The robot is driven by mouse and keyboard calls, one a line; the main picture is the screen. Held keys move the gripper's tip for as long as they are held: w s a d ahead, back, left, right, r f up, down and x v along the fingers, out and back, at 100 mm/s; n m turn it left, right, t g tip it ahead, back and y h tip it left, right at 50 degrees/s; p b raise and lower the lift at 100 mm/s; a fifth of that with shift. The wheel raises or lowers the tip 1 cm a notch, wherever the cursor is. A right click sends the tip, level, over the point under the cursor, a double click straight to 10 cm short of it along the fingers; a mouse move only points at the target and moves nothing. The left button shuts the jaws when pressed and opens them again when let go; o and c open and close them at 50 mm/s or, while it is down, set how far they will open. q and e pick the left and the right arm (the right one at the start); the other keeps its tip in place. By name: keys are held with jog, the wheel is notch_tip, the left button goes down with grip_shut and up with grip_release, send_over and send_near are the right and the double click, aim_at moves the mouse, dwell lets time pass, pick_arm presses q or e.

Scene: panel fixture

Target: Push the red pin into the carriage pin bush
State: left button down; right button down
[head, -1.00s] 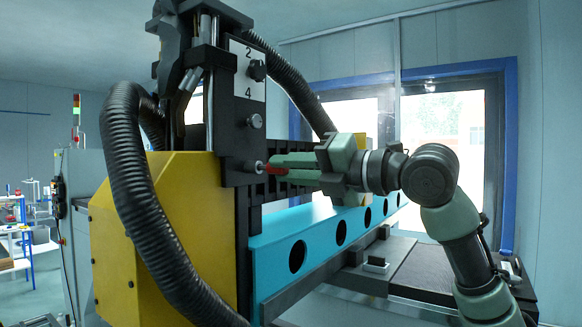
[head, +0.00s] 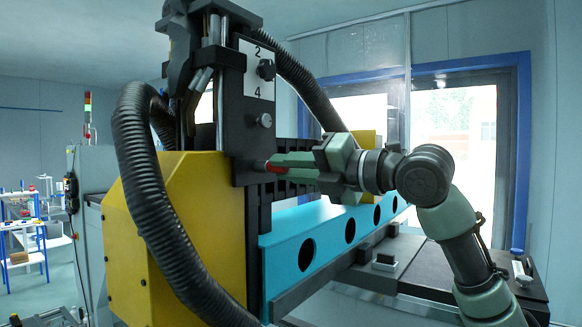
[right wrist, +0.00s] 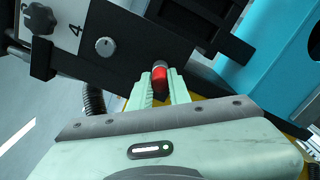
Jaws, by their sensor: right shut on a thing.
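The red pin (head: 271,167) is held between the fingertips of my right gripper (head: 278,165), which is shut on it. It lies level, pointing at the black carriage plate (head: 250,137). In the right wrist view the red pin (right wrist: 160,78) shows between the green fingers, with a grey metal end or bush (right wrist: 159,64) at its front, against the plate. The pin bush is mostly hidden by the pin and fingers; I cannot tell how deep the pin sits. My left gripper is not in view.
A black knob (head: 266,69) and a silver knob (head: 264,120) stick out of the plate above the pin. Thick black hoses (head: 150,200) loop at the left beside a yellow housing (head: 125,250). A turquoise beam (head: 330,236) runs below my gripper.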

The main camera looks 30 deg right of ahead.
jog(key=shift+w+a, duration=0.1)
jog(key=c, duration=1.4)
grip_release()
jog(key=shift+c, duration=0.2)
jog(key=shift+o, duration=1)
jog(key=shift+w, duration=0.1)
jog(key=shift+f, duration=0.1)
jog(key=b+v, duration=0.3)
jog(key=v, duration=0.4)
jog(key=shift+s+b, duration=0.3)
jog(key=shift+s, duration=0.05)
